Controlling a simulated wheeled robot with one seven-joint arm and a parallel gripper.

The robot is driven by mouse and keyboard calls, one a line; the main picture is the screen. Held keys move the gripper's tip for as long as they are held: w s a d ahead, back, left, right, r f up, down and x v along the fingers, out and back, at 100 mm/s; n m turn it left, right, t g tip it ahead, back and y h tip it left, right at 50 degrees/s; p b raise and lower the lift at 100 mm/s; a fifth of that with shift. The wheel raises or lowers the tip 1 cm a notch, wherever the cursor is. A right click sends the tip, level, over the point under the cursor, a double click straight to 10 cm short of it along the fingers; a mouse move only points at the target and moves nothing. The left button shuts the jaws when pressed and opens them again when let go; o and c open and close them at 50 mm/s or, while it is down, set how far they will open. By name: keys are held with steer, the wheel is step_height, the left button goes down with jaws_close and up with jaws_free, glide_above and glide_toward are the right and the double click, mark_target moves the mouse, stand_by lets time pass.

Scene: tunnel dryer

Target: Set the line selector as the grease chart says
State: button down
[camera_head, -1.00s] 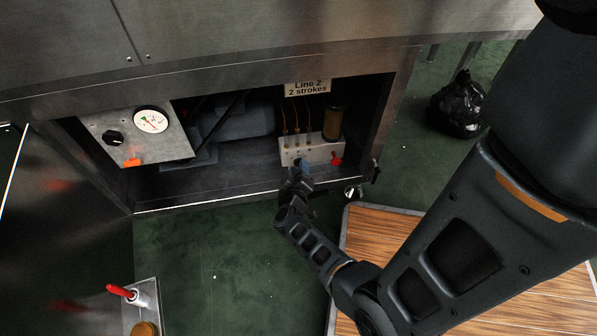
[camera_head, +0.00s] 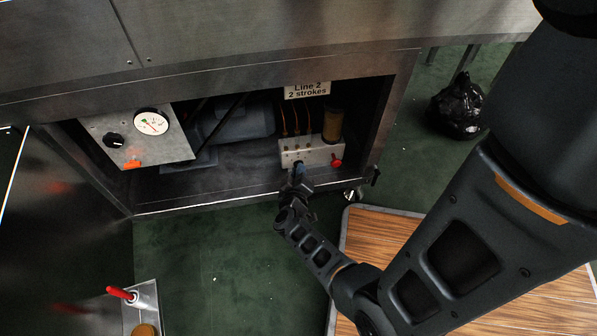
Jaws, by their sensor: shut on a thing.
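The grease chart (camera_head: 307,89) is a pale label above the bay opening and reads "Line 2, 2 strokes". Below it, inside the open bay, sits a light metal grease block (camera_head: 325,153) with several thin orange-brown lines rising from its top. A red knob (camera_head: 337,163) is on the block's right front, and an amber cylinder (camera_head: 332,125) stands behind it. My gripper (camera_head: 298,173) is at the block's left front, shut on a small blue part that I take for the line selector (camera_head: 298,164). My fingers hide most of it, so its setting cannot be read.
Left in the bay are a panel with a gauge (camera_head: 151,122) and black knob (camera_head: 113,140), and a grey motor (camera_head: 235,122). A wooden platform (camera_head: 385,232) and a black bag (camera_head: 459,105) are to the right.

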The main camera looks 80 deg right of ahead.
steer(key=shift+d+r, duration=0.1)
steer(key=shift+r+m+t+y+p, duration=0.15)
steer(key=shift+m+t+y+p, duration=0.15)
steer(key=shift+m+p, duration=0.55)
steer(key=shift+m+t+y+p, duration=0.3)
steer(key=shift+m+t+p, duration=0.1)
steer(key=shift+p, duration=0.45)
steer(key=shift+s+d+m+t+y+p, duration=0.15)
steer(key=shift+m+t+y+p, duration=0.25)
steer(key=shift+m, duration=0.35)
steer(key=shift+s+m+t, duration=0.1)
steer(key=shift+m+t, duration=0.5)
steer(key=shift+m, duration=0.4)
steer(key=c, duration=1.2)
jaws_free()
steer(key=shift+d, duration=0.15)
